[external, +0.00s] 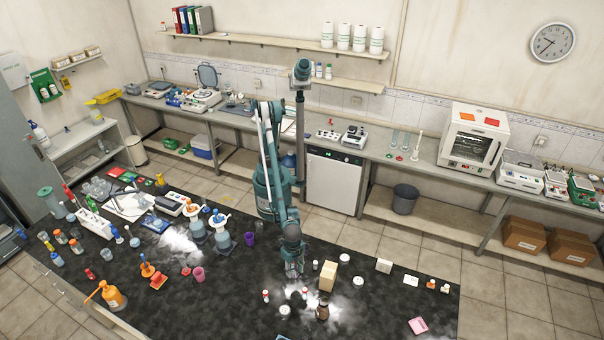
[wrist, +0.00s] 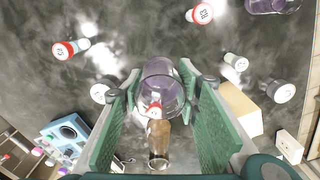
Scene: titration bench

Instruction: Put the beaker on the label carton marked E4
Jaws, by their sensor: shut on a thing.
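A clear glass beaker (wrist: 160,88) is between the green pads of my gripper (wrist: 160,95) in the wrist view. My gripper is shut on it, its rim facing the camera. In the external view my gripper (external: 294,270) is low over the dark bench; I cannot make out the beaker there. A tan box (external: 327,276) stands just right of my gripper; in the wrist view it is partly hidden behind the right finger (wrist: 240,108). I cannot read an E4 mark on either box.
A brown bottle (external: 322,312) stands near my gripper; it also shows below the beaker in the wrist view (wrist: 158,138). Several small red- or white-capped vials surround it, one marked R3 (wrist: 202,13). A pink tray (external: 418,325) lies at front right. Bare bench lies between.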

